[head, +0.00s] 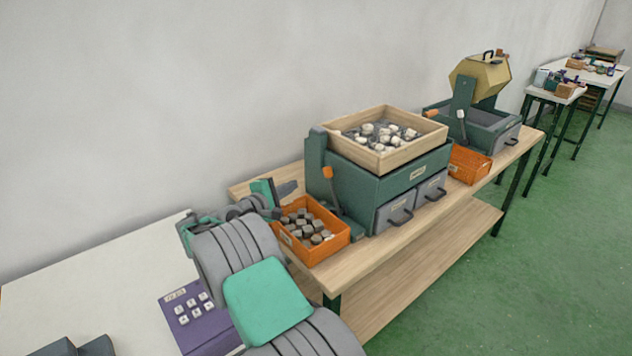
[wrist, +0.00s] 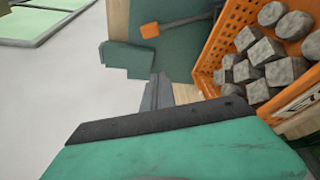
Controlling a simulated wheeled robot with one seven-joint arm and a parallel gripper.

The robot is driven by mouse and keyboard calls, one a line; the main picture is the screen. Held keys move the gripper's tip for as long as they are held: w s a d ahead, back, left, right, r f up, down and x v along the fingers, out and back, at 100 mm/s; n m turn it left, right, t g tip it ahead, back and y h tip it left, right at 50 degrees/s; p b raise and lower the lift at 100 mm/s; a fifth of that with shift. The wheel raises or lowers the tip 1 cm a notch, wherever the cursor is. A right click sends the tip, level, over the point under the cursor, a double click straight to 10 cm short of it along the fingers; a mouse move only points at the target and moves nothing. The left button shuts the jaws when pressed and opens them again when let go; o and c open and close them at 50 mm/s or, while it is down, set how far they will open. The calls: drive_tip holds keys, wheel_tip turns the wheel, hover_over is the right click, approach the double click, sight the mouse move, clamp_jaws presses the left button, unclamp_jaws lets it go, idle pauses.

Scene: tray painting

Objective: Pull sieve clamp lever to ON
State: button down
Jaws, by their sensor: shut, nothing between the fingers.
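The sieve machine (head: 372,190) is a dark green box on the wooden bench, with a wooden sieve tray (head: 410,154) of pale lumps on top. Its clamp lever has an orange knob (head: 328,173) and a dark shaft, standing at the machine's left end. The knob also shows in the wrist view (wrist: 149,30), at the top. My gripper (head: 290,188) is shut and empty, over the bench left of the lever and apart from it. In the wrist view its grey fingers (wrist: 158,90) point towards the lever. I cannot read any ON marking.
An orange crate (head: 322,257) of grey blocks sits close beside my gripper, in front of the lever; it fills the right of the wrist view (wrist: 215,45). Two grey drawers (head: 396,212) face the front. A purple button box (head: 200,325) is on the white table.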

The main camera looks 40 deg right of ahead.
sight(332, 189)
drive_tip(key=shift+d+r, duration=0.1)
drive_tip(key=shift+r, duration=0.05)
drive_tip(key=s+d+p, duration=0.1)
drive_tip(key=d, duration=0.8)
drive_tip(key=shift+s+r+p, duration=0.15)
drive_tip(key=shift+s+p, duration=0.2)
drive_tip(key=shift+s, duration=0.05)
drive_tip(key=shift+d, duration=0.1)
